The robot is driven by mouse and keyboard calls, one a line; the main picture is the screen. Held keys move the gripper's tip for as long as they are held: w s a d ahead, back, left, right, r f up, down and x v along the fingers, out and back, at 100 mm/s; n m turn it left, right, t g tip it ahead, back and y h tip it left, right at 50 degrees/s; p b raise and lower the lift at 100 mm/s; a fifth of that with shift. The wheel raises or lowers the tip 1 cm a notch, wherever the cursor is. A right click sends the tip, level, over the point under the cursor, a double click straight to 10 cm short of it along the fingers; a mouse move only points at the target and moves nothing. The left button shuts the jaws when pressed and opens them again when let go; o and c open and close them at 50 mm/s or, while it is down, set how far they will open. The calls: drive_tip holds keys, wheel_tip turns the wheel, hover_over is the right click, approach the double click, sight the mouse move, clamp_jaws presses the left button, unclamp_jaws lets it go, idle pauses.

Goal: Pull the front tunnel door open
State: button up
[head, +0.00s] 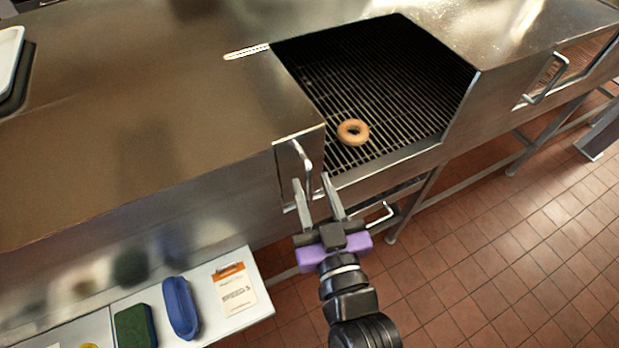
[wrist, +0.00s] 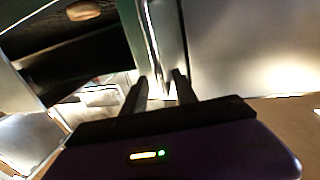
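The front tunnel door appears to be the narrow steel panel (head: 287,172) at the housing's end beside the grate, with an upright bar handle (head: 306,162). I cannot tell from this view whether it stands slightly ajar. My gripper (head: 313,182) is open, its two grey fingers reaching up to the handle's lower part. In the wrist view the bright handle bar (wrist: 153,45) runs down between the two fingertips (wrist: 160,80). The fingers look apart, with no clear contact on the bar.
A ring doughnut (head: 352,132) lies on the dark wire grate (head: 390,75). Another handle (head: 546,82) is on the right housing. A white shelf (head: 255,290) at lower left carries a blue item (head: 180,307), a green sponge (head: 134,326) and a card (head: 234,290).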

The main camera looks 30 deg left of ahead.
drive_tip(key=b+v, duration=0.1)
drive_tip(key=v, duration=0.4)
idle(0.5)
drive_tip(key=s+d+m+t+h, duration=0.2)
drive_tip(key=s+d+m+h, duration=0.15)
drive_tip(key=d, duration=0.55)
drive_tip(key=s+d+m+t+h, duration=0.2)
drive_tip(key=s+d+h, duration=0.15)
drive_tip(key=d, duration=0.65)
drive_tip(key=s+d+f+m+g+h, duration=0.1)
drive_tip(key=s+d+f+h, duration=0.1)
drive_tip(key=s+d, duration=0.3)
drive_tip(key=s+d+f+m+g+h, duration=0.1)
drive_tip(key=s+d+f+h, duration=0.1)
drive_tip(key=s+d, duration=0.4)
drive_tip(key=s+f, duration=0.1)
drive_tip(key=s, duration=0.2)
drive_tip(key=shift+s+m+g+h, duration=0.15)
drive_tip(key=shift+m+g+h, duration=0.2)
drive_tip(key=shift+g+h, duration=0.05)
